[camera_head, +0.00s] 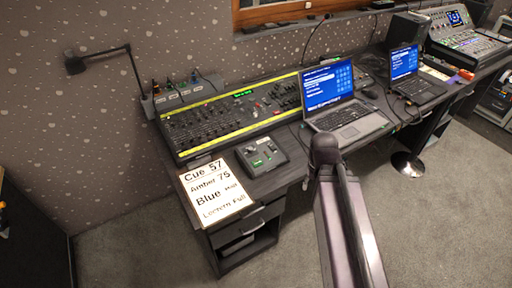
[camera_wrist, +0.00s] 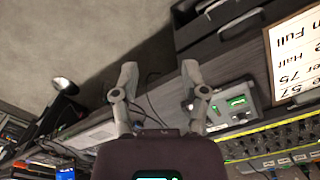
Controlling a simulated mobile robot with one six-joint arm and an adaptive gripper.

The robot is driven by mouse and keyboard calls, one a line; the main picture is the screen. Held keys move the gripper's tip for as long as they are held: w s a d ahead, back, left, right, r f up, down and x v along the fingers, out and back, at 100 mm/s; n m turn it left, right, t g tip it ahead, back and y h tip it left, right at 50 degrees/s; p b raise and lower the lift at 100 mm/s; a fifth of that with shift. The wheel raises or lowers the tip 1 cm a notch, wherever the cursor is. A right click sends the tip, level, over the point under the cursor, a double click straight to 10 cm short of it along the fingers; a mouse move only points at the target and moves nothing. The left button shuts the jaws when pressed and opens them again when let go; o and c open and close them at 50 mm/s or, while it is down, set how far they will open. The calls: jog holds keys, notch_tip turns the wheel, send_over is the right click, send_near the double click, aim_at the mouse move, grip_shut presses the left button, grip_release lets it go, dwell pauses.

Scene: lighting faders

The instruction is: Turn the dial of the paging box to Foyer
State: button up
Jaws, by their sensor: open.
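A small dark grey box (camera_head: 262,157) with a green-lit part and small controls sits on the desk, in front of the long fader desk. It may be the paging box, but its dial and lettering are too small to read. It also shows in the wrist view (camera_wrist: 232,107), right of my gripper (camera_wrist: 159,78). My gripper is open and empty, its two fingers apart, touching nothing that I can see. In the head view my arm stands at lower middle; the gripper itself cannot be made out there.
A cue card (camera_head: 215,190) lies left of the box at the desk's front corner. The fader desk (camera_head: 215,125) lies behind. An open laptop (camera_head: 340,100) stands to the right. A desk lamp (camera_head: 100,57) and a connector box (camera_head: 185,95) are at back left. Carpet in front is clear.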

jog(key=shift+s+d, duration=0.1)
jog(key=shift+d, duration=0.25)
jog(key=shift+o, duration=0.8)
jog(key=n+t+y+p, duration=0.15)
jog(key=n+y, duration=0.25)
jog(key=n, duration=1.2)
send_near(250, 148)
jog(key=w+v, duration=0.1)
jog(key=v, duration=0.3)
jog(key=shift+s+d+r+p, duration=0.15)
jog(key=shift+s+d+p, duration=0.1)
jog(key=shift+p, duration=0.1)
jog(key=shift+f, duration=0.2)
jog(key=b+x, duration=1.2)
jog(key=x, duration=0.1)
jog(key=shift+s+a+f+b, duration=0.1)
jog(key=shift+a+f+b, duration=0.05)
jog(key=shift+a+b, duration=0.15)
